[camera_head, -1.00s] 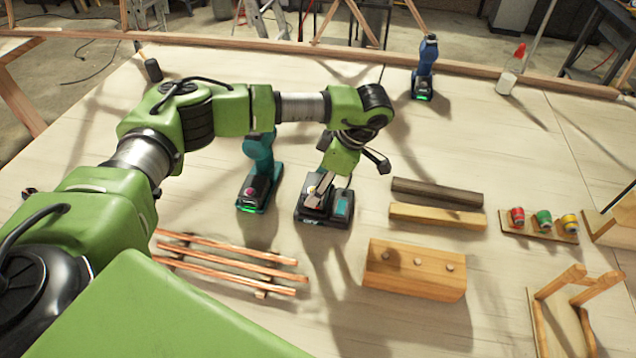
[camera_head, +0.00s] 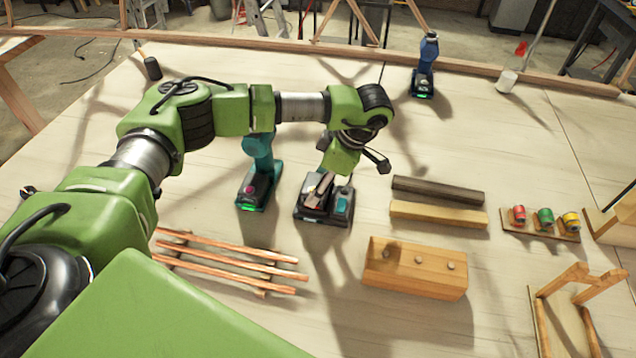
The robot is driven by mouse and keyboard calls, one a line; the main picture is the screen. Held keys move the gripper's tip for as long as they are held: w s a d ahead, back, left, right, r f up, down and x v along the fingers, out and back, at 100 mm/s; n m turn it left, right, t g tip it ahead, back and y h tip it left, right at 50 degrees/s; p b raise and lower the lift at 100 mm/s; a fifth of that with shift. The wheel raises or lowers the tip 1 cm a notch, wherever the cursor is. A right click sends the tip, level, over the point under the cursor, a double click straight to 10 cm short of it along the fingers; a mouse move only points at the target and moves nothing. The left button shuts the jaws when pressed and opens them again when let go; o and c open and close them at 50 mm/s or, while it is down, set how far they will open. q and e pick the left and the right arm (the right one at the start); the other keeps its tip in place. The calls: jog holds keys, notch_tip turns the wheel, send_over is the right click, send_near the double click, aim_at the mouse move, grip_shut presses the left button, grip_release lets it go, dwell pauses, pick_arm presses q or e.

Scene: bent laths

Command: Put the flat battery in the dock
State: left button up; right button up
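The dock (camera_head: 326,217) is a dark block on the table near the middle, with small lights along its front. A battery with a teal top (camera_head: 343,203) sits in its right side. My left gripper (camera_head: 317,192) points down over the dock's left side. Its fingers are close to a small dark part there, and they hide it. I cannot tell whether they grip it, or whether it is the flat battery. A teal drill (camera_head: 259,170) stands left of the dock with a green light at its base. My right gripper is not in view.
A blue drill (camera_head: 425,66) stands at the back. Copper pipes (camera_head: 230,262) lie front left. Two bars (camera_head: 438,214), a wooden block (camera_head: 415,268), coloured spools (camera_head: 545,217) and a wooden frame (camera_head: 565,310) are to the right.

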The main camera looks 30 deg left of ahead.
pick_arm(q)
jog(key=shift+f+b, duration=0.4)
jog(key=o, duration=1.4)
jog(key=shift+o, duration=0.3)
jog(key=shift+r, duration=0.1)
jog(key=shift+r+p, duration=1.9)
jog(key=shift+r, duration=1.55)
